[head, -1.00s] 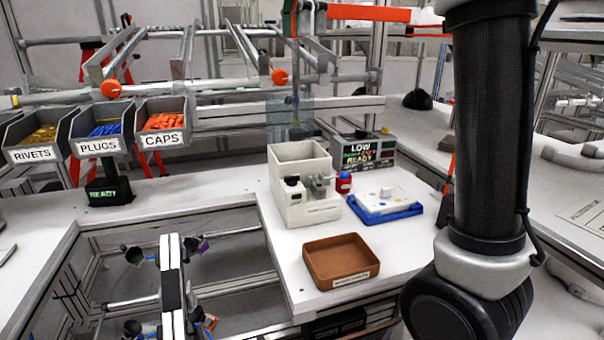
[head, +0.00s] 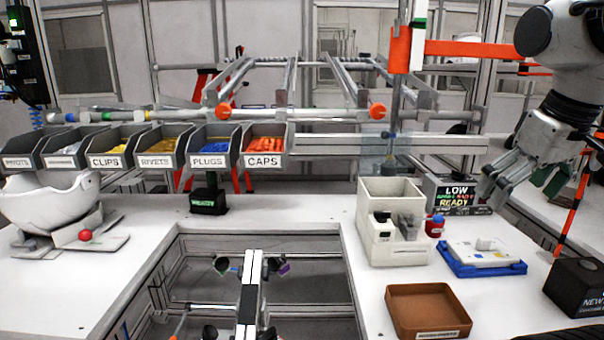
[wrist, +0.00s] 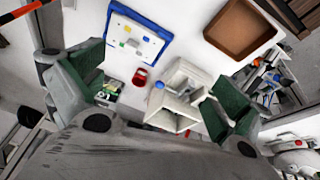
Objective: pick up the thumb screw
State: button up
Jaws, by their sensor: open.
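I cannot single out a thumb screw with certainty. A cream box-shaped fixture (head: 392,250) stands on the right-hand bench, with a small black-topped part and a grey clamp-like part on its front. A small red piece (head: 434,228) with a blue ball-like top is beside it. The wrist view shows the fixture (wrist: 178,112), the blue top (wrist: 159,85) and the red piece (wrist: 140,77) between the fingers. My gripper (head: 522,182) is raised above the bench at the right, pointing down. Its green-padded fingers are wide apart and empty, as in the wrist view (wrist: 155,98).
A brown tray (head: 392,307) and a blue tray with a white part (head: 466,268) sit near the fixture. A display (head: 462,195) stands behind. Labelled bins (head: 214,158) line the back left. A white shell (head: 45,208) rests at left. An open frame gap lies between benches.

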jog(key=s+f+m, duration=0.1)
jog(key=s+f, duration=0.1)
jog(key=f, duration=0.1)
jog(key=s+d+f+m, duration=0.1)
jog(key=f, duration=0.1)
jog(key=shift+s+f+m+t, duration=0.15)
jog(key=shift+s+m+t, duration=0.15)
jog(key=shift+s, duration=0.05)
jog(key=c, duration=0.8)
jog(key=shift+w+a, duration=0.1)
jog(key=shift+w, duration=0.2)
jog(key=c, duration=0.3)
jog(key=w+n, duration=0.1)
jog(key=w+a+r+n, duration=0.1)
jog(key=w+n+g, duration=0.1)
jog(key=w+n, duration=0.1)
jog(key=shift+a+r+y, duration=0.3)
jog(key=shift+r, duration=0.1)
jog(key=c, duration=0.6)
jog(key=w+a+f+n+g+y, duration=0.1)
jog(key=w+a+n, duration=0.2)
jog(key=w+n, duration=0.25)
jog(key=w+a+n+g+y, duration=0.2)
jog(key=w+a+n, duration=0.1)
jog(key=w+n, duration=0.3)
jog(key=w+a+f+n+g+y, duration=0.1)
jog(key=w+a+n, duration=0.3)
jog(key=w, duration=0.4)
jog(key=x, duration=0.7)
jog(key=shift+a+f, duration=0.1)
